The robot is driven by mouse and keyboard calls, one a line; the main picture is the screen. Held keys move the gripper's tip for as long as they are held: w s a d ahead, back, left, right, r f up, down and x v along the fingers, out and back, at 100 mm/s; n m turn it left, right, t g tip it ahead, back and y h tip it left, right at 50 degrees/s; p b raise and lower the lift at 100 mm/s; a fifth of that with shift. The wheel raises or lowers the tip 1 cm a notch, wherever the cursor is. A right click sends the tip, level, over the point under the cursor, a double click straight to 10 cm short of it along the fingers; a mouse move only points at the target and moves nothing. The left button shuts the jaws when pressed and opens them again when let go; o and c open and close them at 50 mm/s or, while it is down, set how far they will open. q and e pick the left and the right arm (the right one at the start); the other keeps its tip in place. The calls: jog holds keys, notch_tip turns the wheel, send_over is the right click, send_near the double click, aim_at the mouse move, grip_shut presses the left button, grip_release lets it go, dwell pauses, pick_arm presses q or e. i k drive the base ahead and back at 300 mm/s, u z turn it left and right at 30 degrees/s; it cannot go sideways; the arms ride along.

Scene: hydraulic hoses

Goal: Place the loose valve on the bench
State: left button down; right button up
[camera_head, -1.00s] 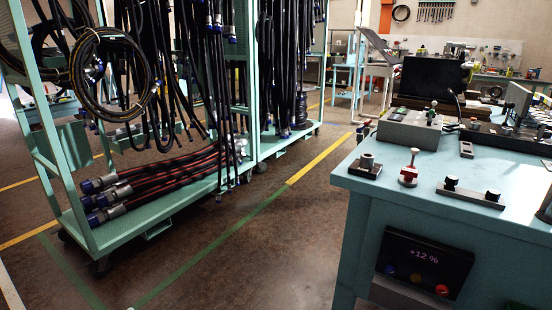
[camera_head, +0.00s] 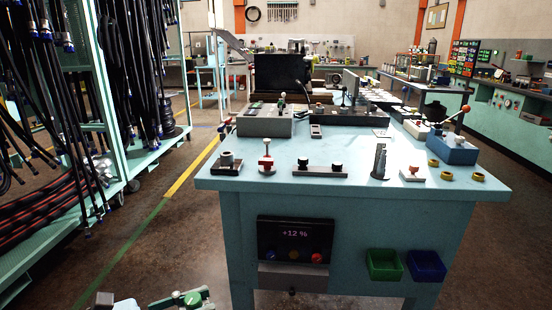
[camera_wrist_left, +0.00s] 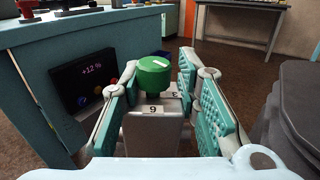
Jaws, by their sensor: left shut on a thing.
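The valve, a grey block with a round green knob and the digits 6 and 3, is between my left gripper's fingers in the left wrist view (camera_wrist_left: 155,74). My left gripper (camera_wrist_left: 158,62) is shut on the valve, with a teal-padded finger on each side. In the head view the green knob (camera_head: 192,299) shows at the bottom edge, low and in front of the bench; most of the gripper is cut off. The bench (camera_head: 345,185) has a light blue top and stands ahead in the middle. My right gripper is not in view.
On the bench's near edge stand a dark block (camera_head: 228,163), a red-based fitting (camera_head: 267,160), a bar with two black knobs (camera_head: 320,171), a grey upright piece (camera_head: 380,160) and brass rings (camera_head: 447,175). Green (camera_head: 384,265) and blue (camera_head: 427,266) bins hang in front. A hose rack (camera_head: 110,100) stands left.

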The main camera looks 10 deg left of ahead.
aim_at(245, 150)
jog(key=i, duration=1)
